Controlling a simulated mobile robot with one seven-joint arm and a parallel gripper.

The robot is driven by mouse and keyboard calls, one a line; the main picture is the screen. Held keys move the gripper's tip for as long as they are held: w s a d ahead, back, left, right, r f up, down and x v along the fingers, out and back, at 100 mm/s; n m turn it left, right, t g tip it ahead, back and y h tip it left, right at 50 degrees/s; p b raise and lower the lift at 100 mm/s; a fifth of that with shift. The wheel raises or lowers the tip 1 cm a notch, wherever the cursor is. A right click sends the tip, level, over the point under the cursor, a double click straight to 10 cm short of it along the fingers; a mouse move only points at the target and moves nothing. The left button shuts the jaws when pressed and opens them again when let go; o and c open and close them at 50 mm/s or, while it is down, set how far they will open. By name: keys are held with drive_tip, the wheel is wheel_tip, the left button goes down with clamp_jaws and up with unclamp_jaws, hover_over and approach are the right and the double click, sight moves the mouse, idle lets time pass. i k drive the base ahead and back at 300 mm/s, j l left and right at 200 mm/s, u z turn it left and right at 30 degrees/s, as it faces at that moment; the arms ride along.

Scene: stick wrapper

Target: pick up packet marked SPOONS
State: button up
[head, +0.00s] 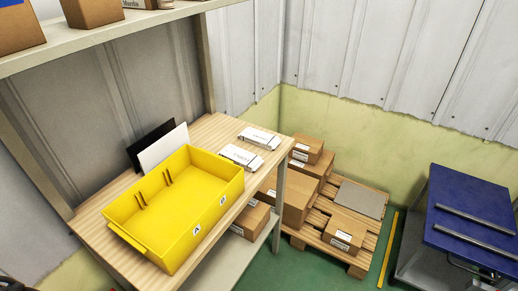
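Two white packets lie on the light wooden table (92,218), to the right of the yellow bin. The nearer packet (240,156) lies close to the bin's far right corner. The farther packet (259,138) lies beyond it, toward the table's far right end. Both bear dark print, but it is too small to tell which says SPOONS. My gripper is not in view.
Cardboard boxes (344,232) sit on a pallet at right; a blue cart (470,215) is farther right.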

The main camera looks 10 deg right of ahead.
sight(264, 140)
drive_tip(key=l+u, duration=0.15)
drive_tip(key=u, duration=0.25)
drive_tip(key=l+u, duration=0.1)
drive_tip(key=u, duration=0.25)
drive_tip(key=l+u, duration=0.25)
drive_tip(key=l, duration=0.25)
drive_tip(key=l+u, duration=0.25)
drive_tip(key=l, duration=0.7)
drive_tip(key=k+l+u, duration=0.1)
drive_tip(key=l, duration=0.35)
drive_tip(key=k+l, duration=0.1)
drive_tip(key=l, duration=0.35)
drive_tip(key=k+l+u, duration=0.1)
drive_tip(key=l, duration=0.35)
